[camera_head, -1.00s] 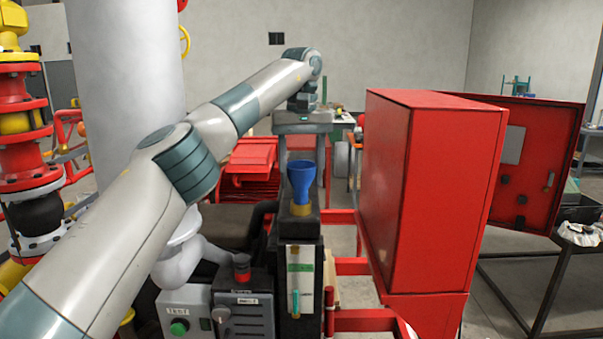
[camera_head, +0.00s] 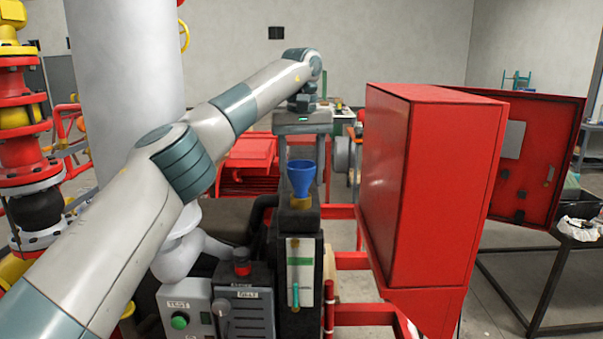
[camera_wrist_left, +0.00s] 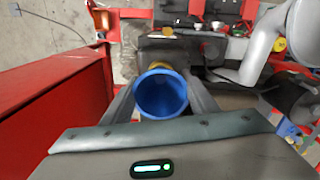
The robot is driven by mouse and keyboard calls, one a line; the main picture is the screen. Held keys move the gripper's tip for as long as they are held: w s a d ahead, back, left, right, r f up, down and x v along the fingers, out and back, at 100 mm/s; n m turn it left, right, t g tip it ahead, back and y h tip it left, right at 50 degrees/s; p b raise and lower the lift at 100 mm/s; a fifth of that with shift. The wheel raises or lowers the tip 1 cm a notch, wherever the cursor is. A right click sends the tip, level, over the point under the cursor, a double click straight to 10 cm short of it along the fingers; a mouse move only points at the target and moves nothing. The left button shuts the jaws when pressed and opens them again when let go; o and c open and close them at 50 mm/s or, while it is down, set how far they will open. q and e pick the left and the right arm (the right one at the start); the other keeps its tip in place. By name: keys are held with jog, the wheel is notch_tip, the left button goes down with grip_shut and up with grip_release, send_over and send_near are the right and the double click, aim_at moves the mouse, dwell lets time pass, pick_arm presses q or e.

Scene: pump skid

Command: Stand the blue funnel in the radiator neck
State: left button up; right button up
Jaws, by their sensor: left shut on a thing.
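The blue funnel (camera_head: 301,177) is upright, wide mouth up, directly above the brass-coloured radiator neck (camera_head: 300,203) on the dark radiator. Its narrow end meets the neck in the picture; I cannot tell how far the spout is inside. My left gripper (camera_head: 301,186) points down from above, shut on the funnel, one finger on each side. In the left wrist view the funnel's round mouth (camera_wrist_left: 161,95) shows between the fingers, with a bit of the neck (camera_wrist_left: 181,68) behind it. My right gripper is in neither current view.
A tall red cabinet (camera_head: 384,190) stands close on the right, its door (camera_head: 540,160) open. A grey TEST box (camera_head: 187,309) and a dark control box (camera_head: 243,307) stand in front at left. A thick light column (camera_head: 128,80) rises behind my left arm.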

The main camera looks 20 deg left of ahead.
pick_arm(q)
jog(key=o, duration=1.3)
jog(key=shift+c, duration=0.2)
jog(key=shift+r, duration=0.15)
jog(key=shift+r, duration=0.8)
notch_tip(320, 180, up, 4)
jog(key=shift+r, duration=0.15)
jog(key=shift+r+p, duration=0.3)
jog(key=shift+r, duration=0.35)
